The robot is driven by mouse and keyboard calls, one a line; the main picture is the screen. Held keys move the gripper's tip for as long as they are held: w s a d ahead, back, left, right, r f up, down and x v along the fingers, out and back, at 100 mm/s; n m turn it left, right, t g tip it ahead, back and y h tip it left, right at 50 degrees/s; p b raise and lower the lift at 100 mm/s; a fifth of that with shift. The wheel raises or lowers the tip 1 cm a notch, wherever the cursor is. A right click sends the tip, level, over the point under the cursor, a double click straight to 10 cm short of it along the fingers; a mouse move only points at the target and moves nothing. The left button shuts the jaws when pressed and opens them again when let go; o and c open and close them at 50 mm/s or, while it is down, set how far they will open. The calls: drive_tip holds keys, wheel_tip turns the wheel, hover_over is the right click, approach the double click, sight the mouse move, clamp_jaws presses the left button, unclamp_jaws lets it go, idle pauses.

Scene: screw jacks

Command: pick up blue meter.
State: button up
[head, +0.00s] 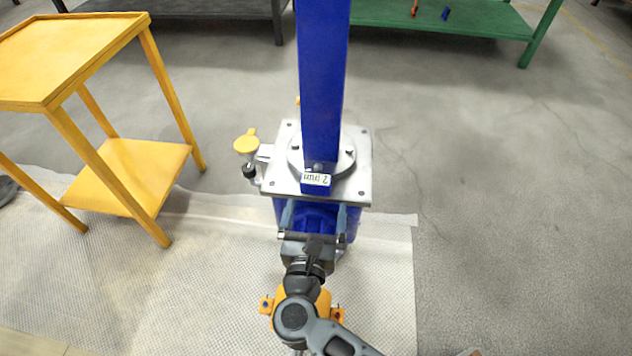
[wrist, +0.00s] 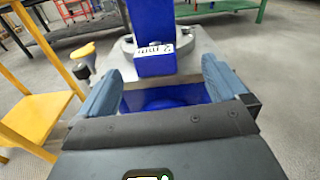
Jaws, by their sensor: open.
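A tall blue upright (head: 322,85) with a white label at its foot stands on a square grey metal plate (head: 351,190). The upright also shows in the wrist view (wrist: 154,20). I cannot tell whether it is the blue meter. My gripper (head: 313,215) is at the near edge of the plate, below the label. In the wrist view my gripper (wrist: 162,88) has its two blue-grey fingers apart, with a blue surface of the stand between and beyond them. Nothing is held.
A yellow lever (head: 246,144) sticks out at the plate's left. A yellow two-shelf table (head: 130,175) stands at the left. The green table (head: 440,20) and a dark table (head: 200,8) are at the back. The floor at right is clear.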

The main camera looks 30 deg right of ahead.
sight(315, 185)
drive_tip(key=shift+m, duration=0.3)
drive_tip(key=shift+w+a+f+b+x, duration=0.15)
drive_tip(key=shift+b+x, duration=0.1)
drive_tip(key=shift+x, duration=1.1)
drive_tip(key=shift+w+a+f+b+x, duration=0.1)
drive_tip(key=shift+a+b+x, duration=0.1)
drive_tip(key=shift+x, duration=1.2)
drive_tip(key=shift+w+a+f+b+x, duration=0.1)
drive_tip(key=shift+b+x, duration=0.15)
drive_tip(key=shift+x, duration=1.1)
drive_tip(key=shift+s, duration=0.1)
drive_tip(key=shift+c, duration=0.5)
drive_tip(key=c, duration=1.1)
drive_tip(key=shift+r, duration=0.1)
